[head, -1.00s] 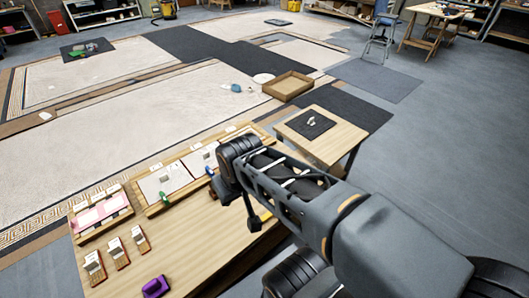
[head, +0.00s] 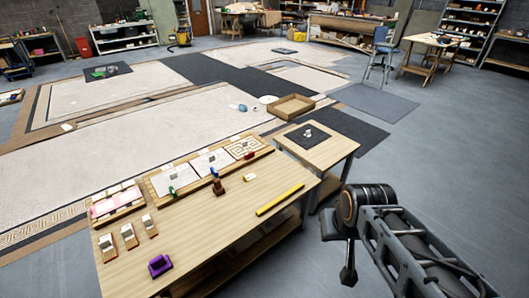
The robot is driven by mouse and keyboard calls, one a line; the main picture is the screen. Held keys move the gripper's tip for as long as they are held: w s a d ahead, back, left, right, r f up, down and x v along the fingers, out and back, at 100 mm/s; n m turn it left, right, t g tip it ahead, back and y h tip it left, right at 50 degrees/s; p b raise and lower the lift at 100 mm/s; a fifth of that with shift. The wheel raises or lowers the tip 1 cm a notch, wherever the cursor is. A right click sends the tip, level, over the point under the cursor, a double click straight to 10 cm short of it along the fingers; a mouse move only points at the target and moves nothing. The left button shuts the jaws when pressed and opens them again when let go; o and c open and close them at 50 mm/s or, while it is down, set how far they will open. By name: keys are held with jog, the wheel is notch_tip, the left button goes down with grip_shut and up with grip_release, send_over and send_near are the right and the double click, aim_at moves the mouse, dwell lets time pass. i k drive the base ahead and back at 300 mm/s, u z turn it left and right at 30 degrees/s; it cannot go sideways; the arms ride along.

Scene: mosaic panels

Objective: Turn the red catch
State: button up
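A small dark red catch (head: 249,155) sits at the front edge of the right-hand panel in the long wooden frame (head: 157,206) on the workbench. A green catch (head: 172,191) and a blue catch (head: 214,172) sit along the same frame to its left. The red catch is too small to tell its exact turn. My gripper (head: 348,277) hangs beyond the bench's right end, well right of the red catch and apart from it. It is dark and small here; its fingers cannot be made out.
On the bench (head: 200,230) are a yellow bar (head: 280,199), a brown block (head: 218,187), a purple piece (head: 160,265), a pink-panelled tray (head: 117,206) and several small wooden holders (head: 129,236). A side table (head: 335,147) stands beyond the bench's right end. Floor on the right is clear.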

aim_at(247, 155)
jog(key=z, duration=0.45)
jog(key=i, duration=0.7)
jog(key=u, duration=0.45)
jog(key=i, duration=0.75)
jog(key=u, duration=3.95)
jog(key=k, duration=1.25)
jog(key=z, duration=2.35)
jog(key=i, duration=0.3)
jog(key=u, duration=0.05)
